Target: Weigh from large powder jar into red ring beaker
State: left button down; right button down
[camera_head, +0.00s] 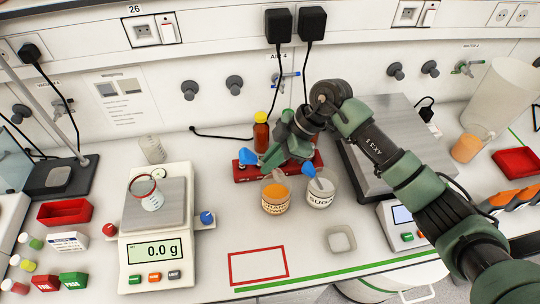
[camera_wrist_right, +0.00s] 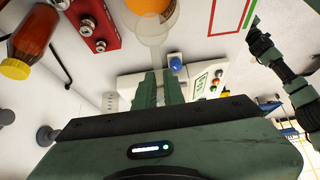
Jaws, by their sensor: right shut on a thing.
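The red ring beaker (camera_head: 150,194) stands on the pan of the left balance (camera_head: 150,226), whose display reads 0.0 g. A jar with orange powder (camera_head: 275,203) and a jar labelled sugar (camera_head: 320,197) stand side by side right of it. My right gripper (camera_head: 274,158) is above and behind the jars. In the right wrist view, my right gripper (camera_wrist_right: 162,85) is shut on what looks like a clear scoop (camera_wrist_right: 152,30), its bowl over the orange powder jar (camera_wrist_right: 155,8).
A red rack (camera_head: 243,174) and an amber bottle (camera_head: 261,132) stand behind the jars. A small clear dish (camera_head: 341,239) lies in front. A red-outlined rectangle (camera_head: 258,265) on the bench is empty. A red tray (camera_head: 64,211) is left of the balance.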

aim_at(277, 171)
jog(key=shift+d+f, duration=0.1)
jog(key=shift+f, duration=0.35)
notch_tip(277, 171, down, 2)
jog(key=shift+w+d+f+y+b, duration=0.15)
jog(key=shift+y+b, duration=0.35)
jog(key=shift+b, duration=0.75)
jog(key=f+b, duration=0.1)
jog(key=b, duration=0.1)
jog(key=f+y+b, duration=0.1)
jog(key=b, duration=0.1)
jog(key=shift+d+f+g, duration=0.2)
jog(key=shift+f+g, duration=0.1)
jog(key=shift+f, duration=0.05)
jog(key=h, duration=0.1)
jog(key=a+f+h, duration=0.1)
jog(key=h, duration=0.1)
jog(key=f+t+h+p, duration=0.1)
jog(key=shift+s+a+f+h, duration=0.2)
jog(key=shift+a+h, duration=0.15)
jog(key=shift+h, duration=0.05)
jog(key=a+r+t+h+p, duration=0.1)
jog(key=a+r+h+p, duration=0.3)
jog(key=r+h, duration=0.2)
jog(key=shift+s+r+h, duration=0.35)
jog(key=shift+h, duration=0.15)
